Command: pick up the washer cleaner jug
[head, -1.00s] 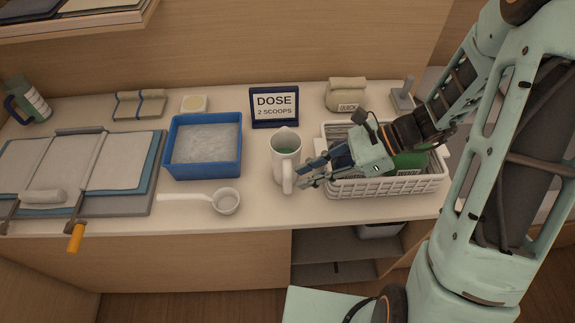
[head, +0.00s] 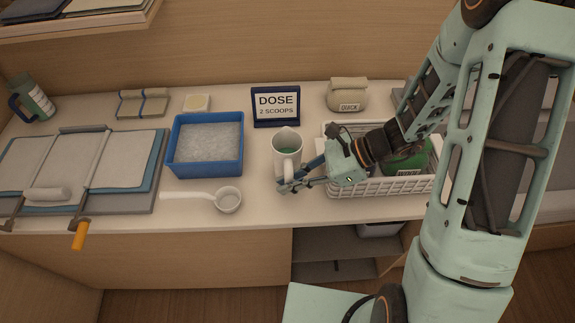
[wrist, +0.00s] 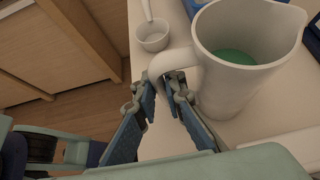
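A white jug (head: 284,148) with green liquid inside stands upright on the counter in the head view. In the wrist view the jug (wrist: 232,88) fills the upper right, and its handle (wrist: 172,62) points toward my gripper. My gripper (head: 289,186) is low at the jug's handle side. In the wrist view the fingers of my gripper (wrist: 160,90) are apart, one on each side of the handle's lower end. I cannot tell whether either finger touches it. A teal bottle with a blue handle and pale label (head: 38,100) stands at the far left.
A white basket (head: 375,188) with a green item (head: 408,160) stands under my wrist, right of the jug. A blue tub (head: 205,174) and a white scoop (head: 228,200) are to the left. A "DOSE 2 SCOOPS" sign (head: 275,106) stands behind. A clamped panel (head: 100,165) lies at left.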

